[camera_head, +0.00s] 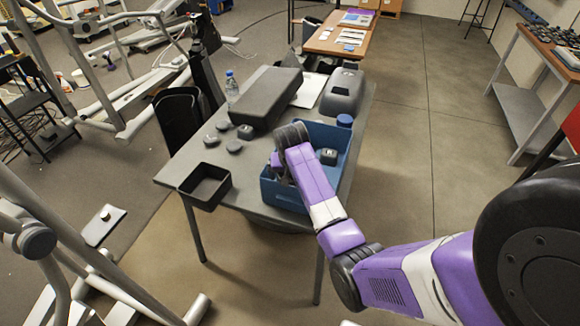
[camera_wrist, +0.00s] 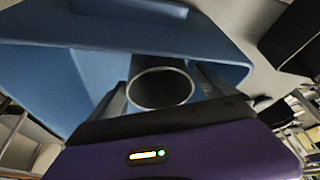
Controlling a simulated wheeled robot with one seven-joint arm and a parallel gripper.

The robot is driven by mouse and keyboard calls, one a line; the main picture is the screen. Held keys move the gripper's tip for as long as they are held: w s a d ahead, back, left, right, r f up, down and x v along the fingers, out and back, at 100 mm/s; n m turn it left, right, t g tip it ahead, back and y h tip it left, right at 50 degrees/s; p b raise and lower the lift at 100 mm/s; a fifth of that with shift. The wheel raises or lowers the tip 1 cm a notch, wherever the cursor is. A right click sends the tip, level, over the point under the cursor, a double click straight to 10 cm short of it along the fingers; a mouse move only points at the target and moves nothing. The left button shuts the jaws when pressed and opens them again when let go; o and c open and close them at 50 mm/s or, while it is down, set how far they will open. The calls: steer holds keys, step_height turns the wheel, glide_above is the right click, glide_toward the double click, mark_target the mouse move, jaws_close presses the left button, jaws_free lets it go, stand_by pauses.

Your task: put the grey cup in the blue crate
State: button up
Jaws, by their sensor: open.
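The blue crate (camera_head: 284,197) stands on the near right part of the grey table, and my arm reaches over it. In the wrist view the crate (camera_wrist: 50,75) fills the upper left. The grey cup (camera_wrist: 160,88) shows its round open rim between my fingers, with the blue of the crate around it. My gripper (camera_wrist: 163,85) is open, with one finger on each side of the cup; whether either touches it cannot be told. The cup appears to be inside the crate. In the head view my forearm and wrist mostly hide the cup and gripper (camera_head: 279,168).
A small dark object (camera_head: 328,157) is in the crate. A black open bin (camera_head: 206,186) sits at the table's left front corner. A long dark box (camera_head: 265,97), a bottle (camera_head: 232,87), a grey case (camera_head: 343,92) and several small dark items share the grey table (camera_head: 180,165).

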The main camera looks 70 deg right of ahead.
steer(key=v, duration=0.9)
steer(key=shift+r, duration=0.15)
steer(key=w+d+r+n+t+h, duration=0.2)
steer(key=w+d+r+t+h, duration=0.15)
steer(key=w+r+t, duration=0.2)
steer(key=s+a+r+n+t, duration=0.2)
steer(key=a+n+t, duration=0.3)
steer(key=a, duration=1.4)
steer(key=s+a+r+n+t+y, duration=0.1)
steer(key=s+a+n+y, duration=0.4)
steer(key=s+a, duration=1.7)
steer(key=s+t+y, duration=0.1)
steer(key=s+y, duration=0.1)
steer(key=s, duration=0.1)
steer(key=shift+s+a+r+n, duration=0.2)
steer(key=shift+a+n, duration=0.1)
